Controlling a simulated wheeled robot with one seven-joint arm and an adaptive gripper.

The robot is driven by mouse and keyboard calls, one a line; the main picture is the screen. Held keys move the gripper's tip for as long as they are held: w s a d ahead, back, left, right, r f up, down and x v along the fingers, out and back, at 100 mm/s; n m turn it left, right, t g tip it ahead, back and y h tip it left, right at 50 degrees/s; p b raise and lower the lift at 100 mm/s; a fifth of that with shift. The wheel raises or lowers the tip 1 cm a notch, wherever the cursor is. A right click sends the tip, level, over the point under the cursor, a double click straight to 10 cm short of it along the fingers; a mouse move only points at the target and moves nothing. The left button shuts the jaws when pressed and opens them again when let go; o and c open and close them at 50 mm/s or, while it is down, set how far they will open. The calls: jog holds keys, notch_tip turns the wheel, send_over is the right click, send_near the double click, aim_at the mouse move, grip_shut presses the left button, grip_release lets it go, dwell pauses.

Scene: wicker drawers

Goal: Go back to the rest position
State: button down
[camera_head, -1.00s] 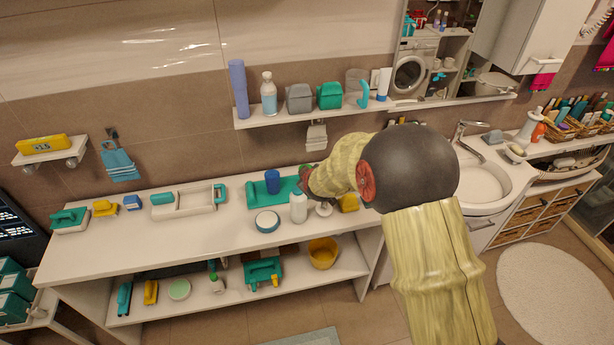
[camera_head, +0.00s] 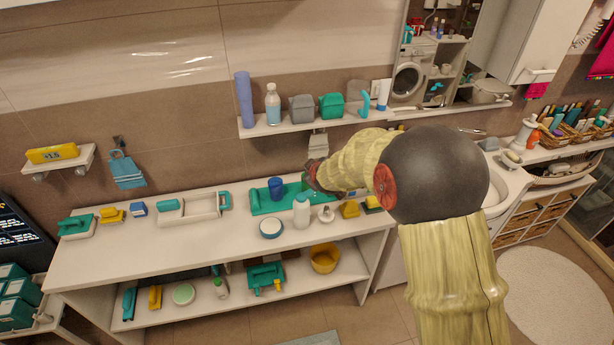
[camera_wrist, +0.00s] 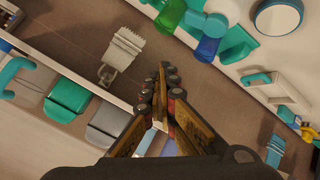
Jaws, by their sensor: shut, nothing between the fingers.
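My gripper (camera_head: 318,176) is in the air above the back of the white counter, under the wall shelf, with its fingers partly hidden by my arm. In the wrist view my gripper (camera_wrist: 161,82) has its fingers together and holds nothing. A blue cup (camera_head: 276,188) stands on a green tray (camera_head: 262,203) just left of it and below. A white bottle (camera_head: 301,211) stands in front of the tray. The cup also shows in the wrist view (camera_wrist: 207,48), near a green item (camera_wrist: 170,14).
The wall shelf (camera_head: 350,118) holds a purple tube, a bottle, grey and green containers and a white tube. A grey-white brush (camera_head: 318,143) hangs below it. A white caddy (camera_head: 195,209) and yellow sponges (camera_head: 349,209) are on the counter. The counter's left front is clear.

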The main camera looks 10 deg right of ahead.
jog(key=s+d+r, duration=0.3)
jog(key=s+r, duration=0.2)
jog(key=s+a+f+m+g, duration=0.2)
jog(key=s+f+m+g, duration=0.15)
jog(key=s+f, duration=0.45)
jog(key=s+a+r+m+b, duration=0.1)
jog(key=s+r+b, duration=0.3)
jog(key=s, duration=1.1)
jog(key=s+a+r+m+g+b, duration=0.1)
jog(key=s+r+b, duration=0.4)
jog(key=s, duration=1.1)
jog(key=shift+s+m+y+b, duration=0.15)
jog(key=shift+m+y+b, duration=0.25)
jog(key=shift+m+b, duration=0.4)
